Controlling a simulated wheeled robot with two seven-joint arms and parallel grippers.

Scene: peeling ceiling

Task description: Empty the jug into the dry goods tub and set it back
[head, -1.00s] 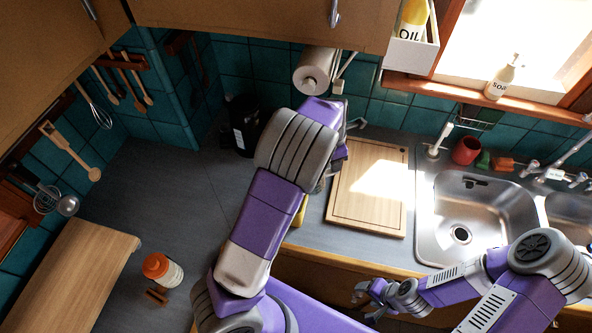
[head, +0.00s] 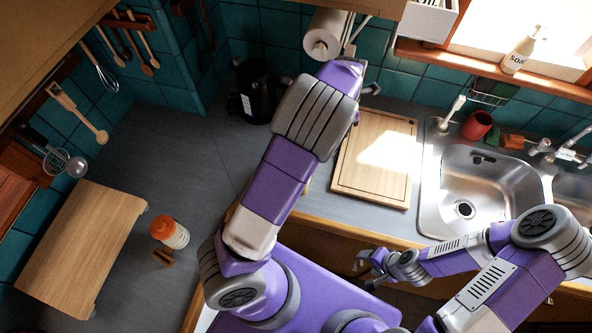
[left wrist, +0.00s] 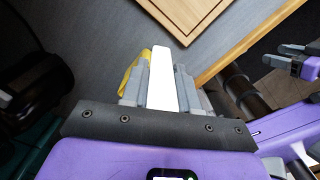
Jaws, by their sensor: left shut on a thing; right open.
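My left gripper (left wrist: 160,82) shows only in the left wrist view, its grey fingers shut with a bright white strip between them. A yellow part (left wrist: 135,74) shows beside the left finger; I cannot tell whether it and the strip are the jug. In the head view my left forearm hides that gripper and most of what it holds. A black container with a white label (head: 254,92) stands in the back corner; I cannot tell whether it is the dry goods tub. My right gripper (head: 366,268) is open and empty in front of the counter edge.
A cutting board (head: 350,170) lies left of the sink (head: 490,190). An orange-lidded jar (head: 176,236) stands near a wooden board (head: 75,250) at left. A red cup (head: 477,125) stands behind the sink. The counter left of my arm is mostly clear.

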